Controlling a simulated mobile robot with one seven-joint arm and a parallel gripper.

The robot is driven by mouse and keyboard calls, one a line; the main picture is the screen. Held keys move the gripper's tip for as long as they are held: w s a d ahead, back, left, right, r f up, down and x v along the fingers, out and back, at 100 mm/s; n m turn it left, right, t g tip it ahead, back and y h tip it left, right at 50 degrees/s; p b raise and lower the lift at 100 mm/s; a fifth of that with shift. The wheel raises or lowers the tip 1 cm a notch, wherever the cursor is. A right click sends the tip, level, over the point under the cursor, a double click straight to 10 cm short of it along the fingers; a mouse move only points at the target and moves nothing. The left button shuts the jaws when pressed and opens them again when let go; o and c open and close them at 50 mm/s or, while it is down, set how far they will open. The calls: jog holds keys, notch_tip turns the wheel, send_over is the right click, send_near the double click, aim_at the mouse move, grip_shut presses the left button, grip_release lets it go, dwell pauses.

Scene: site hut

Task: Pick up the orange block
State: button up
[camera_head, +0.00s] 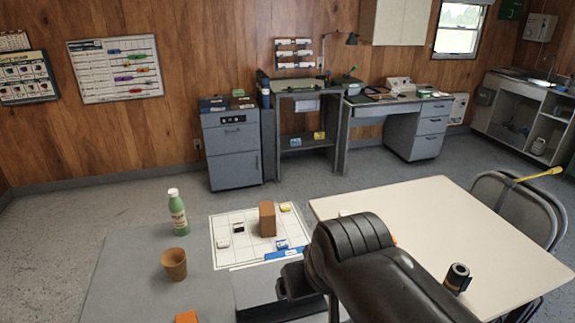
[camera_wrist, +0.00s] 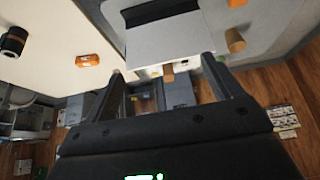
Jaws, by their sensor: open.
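An orange block (camera_head: 187,316) lies on the grey tabletop, cut off by the bottom edge of the head view. It seems to be the orange piece (camera_wrist: 237,3) at the top edge of the wrist view. My gripper (camera_wrist: 162,64) is open, with its two fingers spread and nothing held between them. It is up in the air, apart from the orange block, which lies outside the fingers. In the head view my dark arm covers part of the cream table, and the fingertips do not show clearly.
A brown cup (camera_head: 174,264), a green bottle (camera_head: 177,212) and a white grid sheet (camera_head: 222,253) with a tall brown block (camera_head: 267,219) share the grey table. The cream table (camera_head: 440,215) holds a black cylinder (camera_head: 457,278) and an orange, labelled item (camera_wrist: 87,60).

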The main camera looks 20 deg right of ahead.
jog(key=c, duration=0.4)
jog(key=shift+c, duration=0.2)
